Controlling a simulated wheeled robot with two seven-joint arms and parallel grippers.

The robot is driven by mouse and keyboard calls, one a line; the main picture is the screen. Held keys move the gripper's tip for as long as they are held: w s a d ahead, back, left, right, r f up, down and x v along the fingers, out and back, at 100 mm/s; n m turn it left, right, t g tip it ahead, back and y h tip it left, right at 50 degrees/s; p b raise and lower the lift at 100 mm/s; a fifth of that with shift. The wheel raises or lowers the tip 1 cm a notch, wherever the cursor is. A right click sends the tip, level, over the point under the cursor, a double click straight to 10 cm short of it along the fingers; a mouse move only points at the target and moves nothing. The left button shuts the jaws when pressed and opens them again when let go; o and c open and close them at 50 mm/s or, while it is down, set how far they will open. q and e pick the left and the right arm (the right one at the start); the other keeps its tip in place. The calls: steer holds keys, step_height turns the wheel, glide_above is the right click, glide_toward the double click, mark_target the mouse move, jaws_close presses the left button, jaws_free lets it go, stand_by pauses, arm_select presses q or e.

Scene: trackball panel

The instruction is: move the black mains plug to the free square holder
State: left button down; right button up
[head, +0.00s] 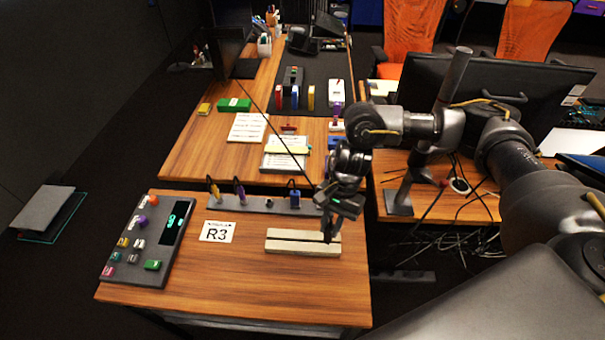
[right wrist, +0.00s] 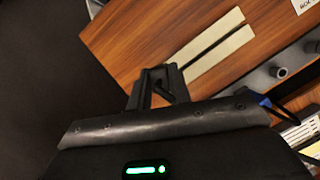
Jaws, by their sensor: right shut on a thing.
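My right gripper (head: 330,222) is over the right end of a cream slotted block (head: 288,248). It is shut on a small black thing, which I take for the black mains plug (right wrist: 162,88), seen between the fingers in the right wrist view. Its shape is mostly hidden by the fingers. I cannot tell whether it touches the block. A dark grey holder rail (head: 255,206) runs along the back of the desk. It carries several coloured cable ends and a short round post (head: 269,202). I cannot make out which holder is square. My left gripper is not in view.
A grey panel (head: 172,272) with a display and coloured buttons is on the left. A white R3 card (head: 217,232) lies behind the bare front of the desk (head: 240,290). A second desk with papers (head: 247,127) and small parts is behind the rail.

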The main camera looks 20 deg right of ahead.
steer(key=w+d+r+m+t+p, duration=0.1)
steer(key=w+d+m+t+p, duration=0.1)
steer(key=w+m+p, duration=0.2)
steer(key=w+d+r+m+t+p, duration=0.1)
steer(key=w+d+m+t+p, duration=0.1)
steer(key=w+m, duration=0.6)
steer(key=shift+w+d+m+t+y+p, duration=0.35)
steer(key=shift+w+d+p, duration=0.35)
steer(key=shift+w+p, duration=0.35)
steer(key=shift+f, duration=0.1)
steer(key=f+b, duration=0.5)
steer(key=b, duration=0.2)
steer(key=shift+w+a+f, duration=0.1)
steer(key=shift+a+f, duration=0.1)
steer(key=shift+f, duration=0.2)
steer(key=shift+b, duration=1.2)
stand_by(0.3)
